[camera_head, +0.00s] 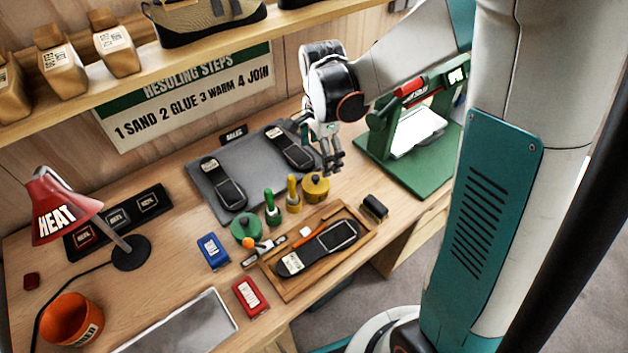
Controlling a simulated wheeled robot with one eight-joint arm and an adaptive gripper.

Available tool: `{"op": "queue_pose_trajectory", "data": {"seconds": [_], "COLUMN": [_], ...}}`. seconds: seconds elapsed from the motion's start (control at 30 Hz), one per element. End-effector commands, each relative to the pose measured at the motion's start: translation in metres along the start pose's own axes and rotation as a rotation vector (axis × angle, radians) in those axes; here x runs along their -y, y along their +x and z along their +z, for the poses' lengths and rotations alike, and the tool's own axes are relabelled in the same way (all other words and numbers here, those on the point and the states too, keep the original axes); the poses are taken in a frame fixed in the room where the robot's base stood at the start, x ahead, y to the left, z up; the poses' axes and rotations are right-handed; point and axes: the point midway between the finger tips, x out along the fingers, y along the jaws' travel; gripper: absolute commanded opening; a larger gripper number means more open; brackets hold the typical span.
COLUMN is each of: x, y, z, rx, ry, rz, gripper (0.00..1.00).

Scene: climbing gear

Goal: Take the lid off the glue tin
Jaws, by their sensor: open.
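Two round lidded tins stand on the wooden bench. The yellow tin (315,189) is at the mid right, and its lid with a small dark knob is on. The green tin (246,229) stands to its left and nearer the front, also with a knobbed lid on. I cannot read a label on either, so I cannot tell which holds glue. My gripper (335,170) is open and empty, pointing down. In the picture it is just above and right of the yellow tin, apart from it; its exact height is unclear.
Green (271,210) and yellow (293,195) bottles stand between the tins. A wooden tray (282,288) with a dark sole is in front. A grey mat (205,180) with two soles lies behind. A green press (425,170) stands right, a red lamp (62,208) left.

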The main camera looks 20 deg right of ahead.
Motion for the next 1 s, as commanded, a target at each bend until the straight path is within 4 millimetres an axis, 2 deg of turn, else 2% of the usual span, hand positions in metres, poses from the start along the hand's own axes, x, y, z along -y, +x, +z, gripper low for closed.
{"op": "queue_pose_trajectory", "data": {"seconds": [0.03, 0.1, 0.47, 0.7, 0.8, 1.0], "x": [0.000, 0.000, -0.002, -0.005, -0.005, -0.006], "y": [0.011, 0.019, 0.042, 0.075, 0.081, 0.080], "z": [0.000, 0.000, 0.005, 0.011, 0.011, 0.011], "rx": [0.000, 0.000, 0.000, 0.000, 0.000, 0.000], "ry": [0.000, -0.001, -0.002, 0.000, -0.001, -0.001], "rz": [0.000, 0.000, 0.000, -0.001, -0.001, -0.001], "gripper": [0.88, 0.88, 0.88, 0.88, 0.88, 0.86]}}
